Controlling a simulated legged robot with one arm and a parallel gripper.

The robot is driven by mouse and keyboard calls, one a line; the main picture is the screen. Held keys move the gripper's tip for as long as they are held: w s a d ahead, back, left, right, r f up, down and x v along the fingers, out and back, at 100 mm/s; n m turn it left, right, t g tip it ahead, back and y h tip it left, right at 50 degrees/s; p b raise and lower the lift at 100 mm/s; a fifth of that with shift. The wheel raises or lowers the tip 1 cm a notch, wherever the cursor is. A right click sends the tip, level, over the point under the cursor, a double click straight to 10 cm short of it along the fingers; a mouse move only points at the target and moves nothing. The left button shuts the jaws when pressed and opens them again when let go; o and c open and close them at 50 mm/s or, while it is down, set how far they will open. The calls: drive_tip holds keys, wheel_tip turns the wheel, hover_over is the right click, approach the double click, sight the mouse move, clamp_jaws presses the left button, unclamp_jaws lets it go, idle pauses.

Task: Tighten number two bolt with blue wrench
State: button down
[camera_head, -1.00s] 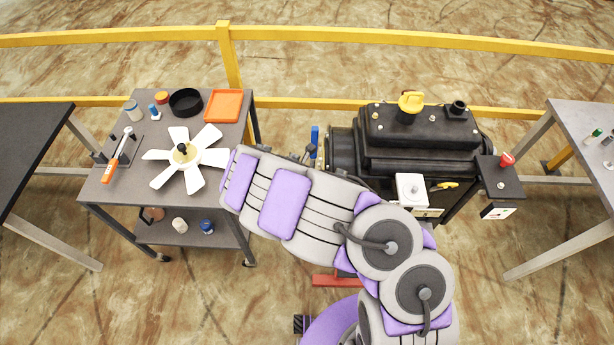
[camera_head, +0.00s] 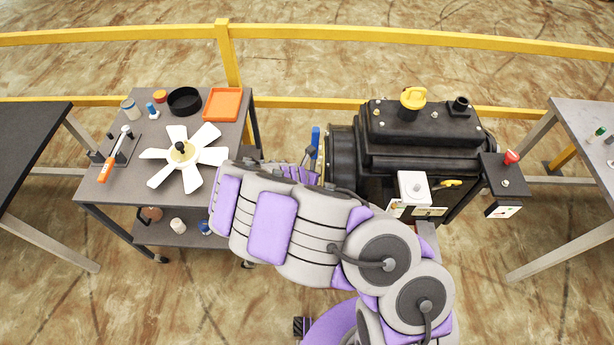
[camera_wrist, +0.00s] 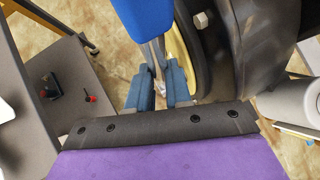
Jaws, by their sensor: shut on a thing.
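The blue wrench (camera_wrist: 145,20) is in my gripper (camera_wrist: 160,95), whose two blue-grey fingers are shut on its metal shaft in the wrist view. Its blue handle rises to the top of that view and also shows in the head view (camera_head: 315,136), upright at the left end of the black engine (camera_head: 420,140). A bolt head (camera_wrist: 201,20) sits on the dark round flange, to the right of the wrench and apart from its handle. The wrench's lower end is hard to make out between the fingers. No bolt numbers are readable.
A grey cart (camera_head: 108,200) stands at left with a white fan (camera_head: 187,157), an orange-handled tool (camera_head: 115,155), an orange tray (camera_head: 223,104) and a black bowl (camera_head: 185,101). A yellow railing (camera_head: 400,40) runs behind. Another table (camera_head: 580,120) stands at right.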

drive_tip(key=shift+s+d+b, duration=0.2)
drive_tip(key=shift+d+b, duration=0.25)
drive_tip(key=shift+b, duration=0.45)
drive_tip(key=shift+r+t+b, duration=0.15)
drive_tip(key=shift+t+b, duration=0.2)
drive_tip(key=shift+t, duration=0.05)
drive_tip(key=shift+s+a+h+b, duration=0.15)
drive_tip(key=shift+h+b, duration=0.15)
drive_tip(key=shift+b, duration=0.75)
drive_tip(key=shift+p, duration=0.75)
drive_tip(key=shift+w+p, duration=0.25)
drive_tip(key=shift+p, duration=0.4)
drive_tip(key=shift+a, duration=0.15)
drive_tip(key=a+p, duration=0.2)
drive_tip(key=a, duration=0.4)
drive_tip(key=shift+w+a, duration=0.1)
drive_tip(key=shift+a, duration=0.05)
